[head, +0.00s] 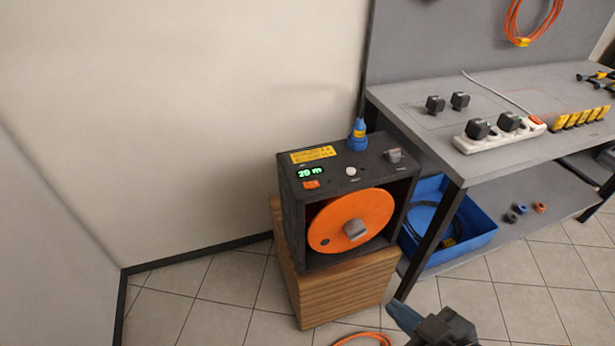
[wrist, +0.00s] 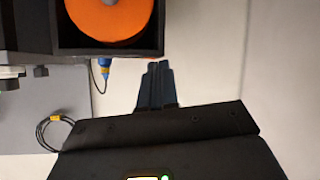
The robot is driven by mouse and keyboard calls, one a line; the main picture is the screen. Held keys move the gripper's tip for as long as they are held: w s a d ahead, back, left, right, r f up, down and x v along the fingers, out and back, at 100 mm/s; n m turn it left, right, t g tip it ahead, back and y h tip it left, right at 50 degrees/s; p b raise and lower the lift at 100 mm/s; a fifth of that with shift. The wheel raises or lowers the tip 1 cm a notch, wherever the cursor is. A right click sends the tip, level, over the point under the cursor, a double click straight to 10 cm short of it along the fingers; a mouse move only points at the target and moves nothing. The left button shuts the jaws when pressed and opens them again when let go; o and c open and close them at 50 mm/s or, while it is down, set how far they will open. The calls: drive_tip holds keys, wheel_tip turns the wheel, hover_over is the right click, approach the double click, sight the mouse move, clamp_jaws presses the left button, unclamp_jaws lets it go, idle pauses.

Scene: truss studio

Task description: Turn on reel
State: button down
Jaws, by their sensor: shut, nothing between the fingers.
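The reel is an orange drum (head: 350,222) in a black box (head: 295,225) on a wooden block. Its top panel carries a lit green "20 m" display (head: 309,173), a small orange switch (head: 311,185), a pale round button (head: 351,171), a grey knob (head: 393,155) and a blue plug (head: 357,136). The wrist view shows the drum (wrist: 108,15) at the top, seemingly upside down, with the blue plug (wrist: 104,66) below the box. My gripper (head: 397,309) is low at the bottom right of the reel, apart from it. Its fingers (wrist: 157,66) are together and empty.
A grey workbench (head: 400,103) stands right of the reel, with a white power strip (head: 500,133) and black plugs. A blue bin (head: 478,225) sits beneath it. An orange cable (head: 362,340) lies on the floor. Tiled floor is open at the front left.

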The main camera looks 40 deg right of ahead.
drive_tip(key=w+d+f+g+h, duration=0.1)
drive_tip(key=w+d+f, duration=0.15)
drive_tip(key=w, duration=0.25)
drive_tip(key=w+d+f+g, duration=0.1)
drive_tip(key=w+d, duration=0.2)
drive_tip(key=w, duration=0.3)
wheel_tip(320, 180, up, 17)
drive_tip(key=m+g+y, duration=0.2)
drive_tip(key=m+g, duration=0.2)
drive_tip(key=g, duration=0.3)
hover_over(306, 184)
drive_tip(key=s, duration=0.4)
drive_tip(key=shift+f+b, duration=0.1)
drive_tip(key=shift+b, duration=0.35)
drive_tip(key=x, duration=1.2)
drive_tip(key=shift+s+a+f, duration=0.15)
drive_tip(key=shift+a+f, duration=0.1)
drive_tip(key=shift+f, duration=0.8)
